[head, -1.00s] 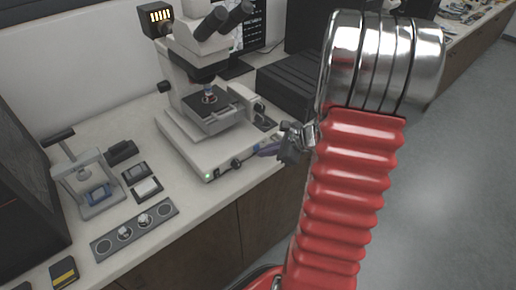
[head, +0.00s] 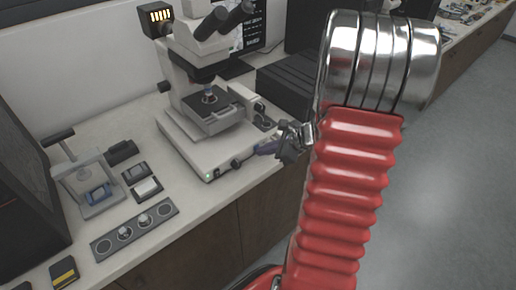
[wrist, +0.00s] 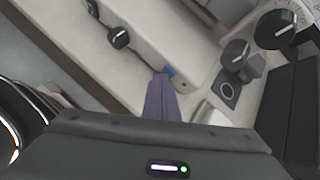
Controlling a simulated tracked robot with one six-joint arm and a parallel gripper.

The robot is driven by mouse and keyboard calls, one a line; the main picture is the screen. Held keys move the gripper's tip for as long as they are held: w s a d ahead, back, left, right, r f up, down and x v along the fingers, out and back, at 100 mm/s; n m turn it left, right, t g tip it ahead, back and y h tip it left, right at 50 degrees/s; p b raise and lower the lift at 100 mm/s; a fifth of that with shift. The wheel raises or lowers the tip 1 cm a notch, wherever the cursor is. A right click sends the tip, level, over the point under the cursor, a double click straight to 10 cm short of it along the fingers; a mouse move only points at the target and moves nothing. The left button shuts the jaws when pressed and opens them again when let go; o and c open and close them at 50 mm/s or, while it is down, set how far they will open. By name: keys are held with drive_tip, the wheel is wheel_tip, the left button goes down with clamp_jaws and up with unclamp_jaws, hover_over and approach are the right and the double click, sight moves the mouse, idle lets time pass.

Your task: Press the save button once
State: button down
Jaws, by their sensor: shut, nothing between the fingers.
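My gripper (head: 267,148) is shut and empty, with its purple fingers together. It is beside the front face of the white microscope base (head: 205,152), near that face's right end. In the wrist view my fingertips (wrist: 163,80) are right at a small blue button (wrist: 169,70) on the base. They partly cover it, and I cannot tell whether they touch it. I see no readable label on this button. In the head view the fingers hide it.
A black knob (wrist: 118,37) is on the same front face, left of the button. Larger black knobs (wrist: 236,55) are to its right. A mounting press (head: 88,180) and a grey strip with round wells (head: 134,230) are on the bench at left. Open floor is at right.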

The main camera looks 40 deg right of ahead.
drive_tip(key=shift+s, duration=0.8)
drive_tip(key=s, duration=0.5)
drive_tip(key=shift+d, duration=0.1)
idle(0.5)
idle(0.8)
